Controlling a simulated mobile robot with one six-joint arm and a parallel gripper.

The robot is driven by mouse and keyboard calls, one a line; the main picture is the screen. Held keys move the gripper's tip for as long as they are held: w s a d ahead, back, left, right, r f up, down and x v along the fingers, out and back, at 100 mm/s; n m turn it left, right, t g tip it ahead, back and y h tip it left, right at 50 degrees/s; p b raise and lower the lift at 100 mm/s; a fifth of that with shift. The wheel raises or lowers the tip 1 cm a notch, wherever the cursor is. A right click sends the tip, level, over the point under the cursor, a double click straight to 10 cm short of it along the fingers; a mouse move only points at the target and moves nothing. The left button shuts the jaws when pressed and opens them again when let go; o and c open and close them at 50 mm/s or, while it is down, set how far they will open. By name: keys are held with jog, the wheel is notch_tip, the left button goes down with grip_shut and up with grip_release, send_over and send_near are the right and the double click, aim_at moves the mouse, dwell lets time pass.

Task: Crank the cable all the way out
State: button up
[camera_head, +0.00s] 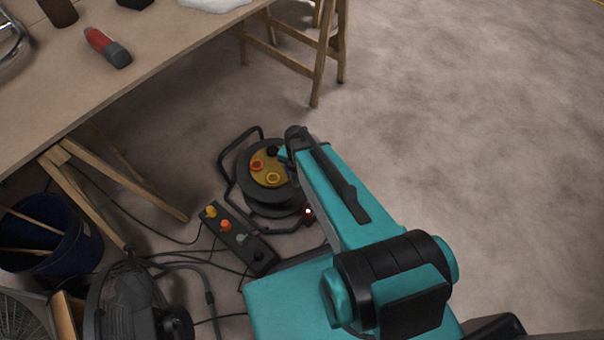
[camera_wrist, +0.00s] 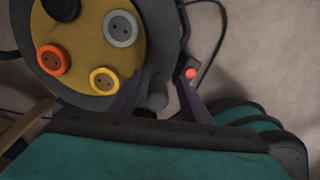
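The cable reel (camera_head: 262,165) stands on the floor in a black tube frame. Its round yellow face (camera_wrist: 85,45) carries several sockets with grey, orange and yellow rims. My gripper (camera_wrist: 160,88) is in front of the reel's rim in the wrist view, with its two dark fingers apart. A dark grey knob (camera_wrist: 157,96), which looks like the crank handle, shows between the fingers, with gaps on both sides. I cannot tell how deep it sits between them.
A small dark box with a lit red light (camera_wrist: 190,73) is close by the right finger. A power strip (camera_head: 238,238) with several coloured plugs and loose cables lies front-left. A workbench (camera_head: 130,75) on trestles stands left, near a blue bucket (camera_head: 75,245). Floor at right is clear.

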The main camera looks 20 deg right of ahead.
jog(key=shift+r, duration=0.15)
notch_tip(320, 180, up, 14)
jog(key=p, duration=0.1)
jog(key=shift+f+p, duration=0.2)
jog(key=shift+p, duration=0.15)
dwell(0.5)
dwell(0.5)
